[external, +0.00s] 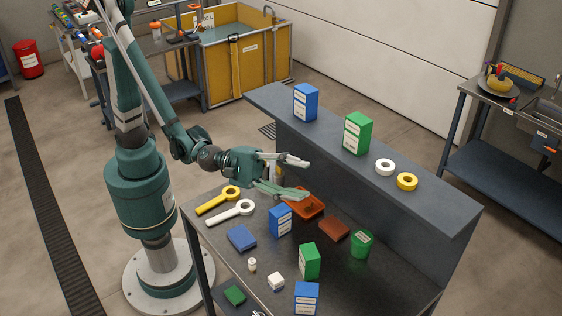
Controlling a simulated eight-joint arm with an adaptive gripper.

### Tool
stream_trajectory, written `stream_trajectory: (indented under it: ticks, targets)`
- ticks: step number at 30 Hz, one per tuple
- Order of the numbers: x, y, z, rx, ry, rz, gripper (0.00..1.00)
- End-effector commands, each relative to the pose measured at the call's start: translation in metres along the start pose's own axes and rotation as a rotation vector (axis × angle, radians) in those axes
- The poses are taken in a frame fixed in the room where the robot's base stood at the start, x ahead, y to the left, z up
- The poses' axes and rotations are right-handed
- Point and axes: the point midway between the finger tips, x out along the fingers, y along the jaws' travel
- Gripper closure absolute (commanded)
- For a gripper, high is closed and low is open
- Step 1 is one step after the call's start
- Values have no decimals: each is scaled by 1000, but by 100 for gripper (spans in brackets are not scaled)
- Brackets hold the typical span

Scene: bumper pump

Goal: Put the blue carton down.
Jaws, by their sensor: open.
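My gripper (304,179) is open, with its fingers spread and nothing visible between them. It is above the back left part of the dark table, pointing right towards the raised shelf. One blue carton (280,221) with a white label stands upright on the table, below the gripper in the picture and apart from it. A second blue carton (306,103) stands upright on the shelf's far left end. A third blue carton (306,298) is at the table's front, partly cut off by the picture's bottom edge.
An orange tray (318,207) lies just beyond the lower finger. The shelf (440,205) holds another green carton (358,133) and two rings.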

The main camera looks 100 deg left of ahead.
Motion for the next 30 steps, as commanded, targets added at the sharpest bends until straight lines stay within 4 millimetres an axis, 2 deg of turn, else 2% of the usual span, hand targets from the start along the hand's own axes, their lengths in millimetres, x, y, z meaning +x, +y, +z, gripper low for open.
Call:
stream_trajectory:
  ticks: [3,12,20,30]
  targets:
    - [-12,17,-12,112,-15,-36,55]
    - [-48,43,-45,401,-51,-147,55]
    - [-91,54,-80,643,-78,-264,55]
    - [-164,56,-134,939,-114,-451,55]
